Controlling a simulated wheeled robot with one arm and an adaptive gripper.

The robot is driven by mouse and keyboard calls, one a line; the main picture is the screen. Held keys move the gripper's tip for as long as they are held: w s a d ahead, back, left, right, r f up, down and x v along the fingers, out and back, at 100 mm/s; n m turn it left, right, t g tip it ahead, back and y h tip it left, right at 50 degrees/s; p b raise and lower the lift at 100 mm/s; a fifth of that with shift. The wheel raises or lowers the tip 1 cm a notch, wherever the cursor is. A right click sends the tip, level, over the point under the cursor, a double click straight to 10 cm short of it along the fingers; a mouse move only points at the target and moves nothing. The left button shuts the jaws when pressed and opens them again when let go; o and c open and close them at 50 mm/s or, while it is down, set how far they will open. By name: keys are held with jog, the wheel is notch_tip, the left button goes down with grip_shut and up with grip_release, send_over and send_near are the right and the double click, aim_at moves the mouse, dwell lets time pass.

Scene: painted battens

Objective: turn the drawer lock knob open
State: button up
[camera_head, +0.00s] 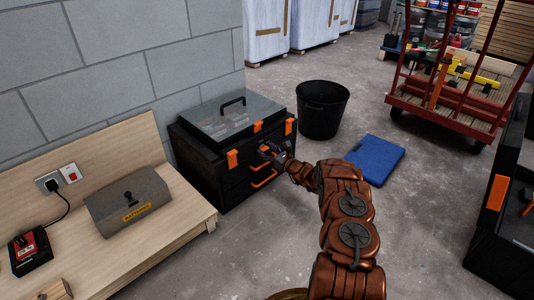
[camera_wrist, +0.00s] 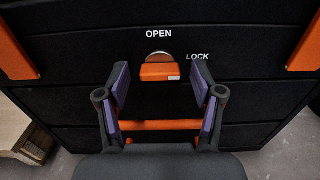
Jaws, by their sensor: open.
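The drawer lock knob (camera_wrist: 158,71) is an orange grip on a grey round plate, on the black drawer front. In the wrist view the white word OPEN stands above it and LOCK to its upper right. Its grip looks wide and level in the picture; I cannot tell which word it points at. My gripper (camera_wrist: 161,82) is open, with one purple-padded finger left of the knob and one right, apart from it. In the head view my gripper (camera_head: 277,156) is at the front of the black tool chest (camera_head: 204,162) and hides the knob.
An orange drawer handle (camera_wrist: 160,125) runs below the knob, between my fingers. Orange latches (camera_head: 232,158) flank the front. A wooden bench (camera_head: 170,232) is at left.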

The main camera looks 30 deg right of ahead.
jog(key=shift+w, duration=0.1)
jog(key=shift+c, duration=0.3)
jog(key=c, duration=1.1)
